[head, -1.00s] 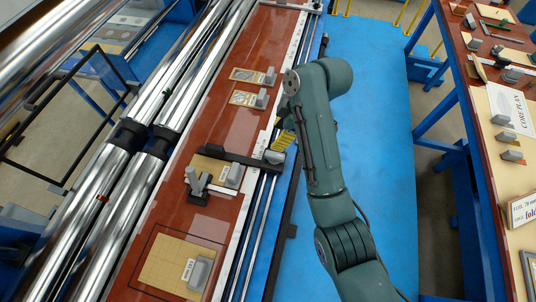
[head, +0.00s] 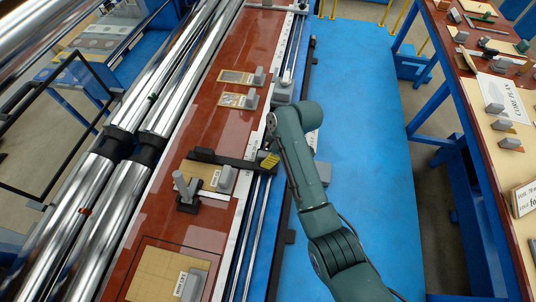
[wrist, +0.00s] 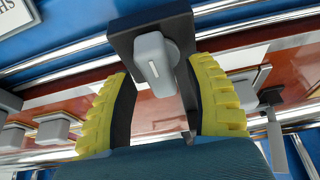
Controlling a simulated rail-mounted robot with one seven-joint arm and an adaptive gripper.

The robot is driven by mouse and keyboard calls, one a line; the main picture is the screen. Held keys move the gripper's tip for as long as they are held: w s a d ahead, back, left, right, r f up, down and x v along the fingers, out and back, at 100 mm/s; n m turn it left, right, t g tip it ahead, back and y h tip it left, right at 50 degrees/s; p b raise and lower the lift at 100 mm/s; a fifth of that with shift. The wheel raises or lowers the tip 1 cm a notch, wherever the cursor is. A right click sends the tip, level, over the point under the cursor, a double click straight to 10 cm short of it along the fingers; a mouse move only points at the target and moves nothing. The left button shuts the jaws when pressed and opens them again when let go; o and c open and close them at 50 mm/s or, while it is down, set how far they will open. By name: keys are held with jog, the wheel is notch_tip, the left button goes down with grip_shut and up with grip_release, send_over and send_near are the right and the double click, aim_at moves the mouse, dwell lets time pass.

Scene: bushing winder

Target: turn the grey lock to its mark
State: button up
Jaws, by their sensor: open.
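In the wrist view the grey lock (wrist: 155,57) is a rounded lever on a dark block (wrist: 125,40). It points down and slightly right in the picture. My gripper (wrist: 165,80) is open, with its yellow ribbed fingers apart on either side of the lock; I cannot tell whether either touches it. In the head view my gripper (head: 270,160) is at the right end of the black crossarm (head: 235,161), and the lock is hidden there. I cannot make out the mark with certainty.
Steel rollers (head: 120,180) run along the left. Rails (head: 262,215) run beside the red-brown bench (head: 215,120). The blue floor (head: 365,150) to the right is clear.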

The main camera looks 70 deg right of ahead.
jog(key=shift+w+f, duration=0.15)
jog(key=shift+f, duration=0.1)
grip_shut()
